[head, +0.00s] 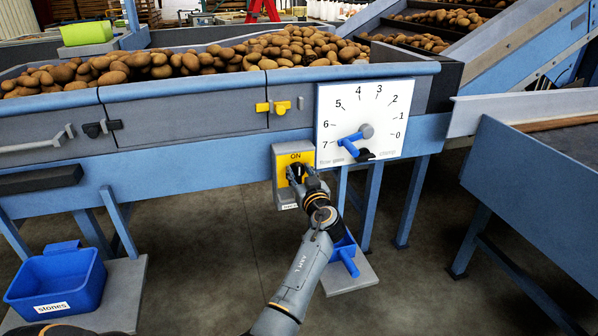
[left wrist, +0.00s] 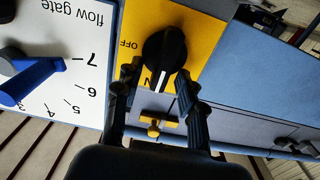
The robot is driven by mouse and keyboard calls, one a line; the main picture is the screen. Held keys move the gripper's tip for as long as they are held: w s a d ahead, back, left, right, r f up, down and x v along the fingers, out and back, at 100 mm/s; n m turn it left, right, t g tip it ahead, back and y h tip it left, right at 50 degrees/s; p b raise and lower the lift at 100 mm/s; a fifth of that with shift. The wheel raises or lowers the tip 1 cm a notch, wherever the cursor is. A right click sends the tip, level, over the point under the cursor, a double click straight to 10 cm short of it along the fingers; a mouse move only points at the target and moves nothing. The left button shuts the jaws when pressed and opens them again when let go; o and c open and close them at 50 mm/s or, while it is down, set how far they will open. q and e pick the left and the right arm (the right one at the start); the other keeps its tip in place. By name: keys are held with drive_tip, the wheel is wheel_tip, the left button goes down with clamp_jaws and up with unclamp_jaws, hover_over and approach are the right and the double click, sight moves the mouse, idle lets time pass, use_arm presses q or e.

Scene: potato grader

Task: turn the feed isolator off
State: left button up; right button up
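The feed isolator (head: 284,196) is a grey box with a yellow plate and a black rotary knob, on the front of the blue frame. "ON" shows at the top of its plate. In the left wrist view, upside down, the knob (left wrist: 166,52) has a white line towards the partly hidden ON mark; "OFF" is to one side. My left gripper (head: 300,178) is at the knob, hiding much of it in the head view. In the left wrist view its spread fingers (left wrist: 160,82) are at either side of the knob's lower part; contact cannot be told. My right gripper is not in view.
The flow gate dial (head: 390,108) with its blue lever (head: 350,143) is right beside the isolator. A yellow latch (head: 272,107) is above it. A blue handle (head: 346,258) is below, near my arm. A blue stones bin (head: 58,282) stands at left.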

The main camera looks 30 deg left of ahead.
use_arm(q)
clamp_jaws()
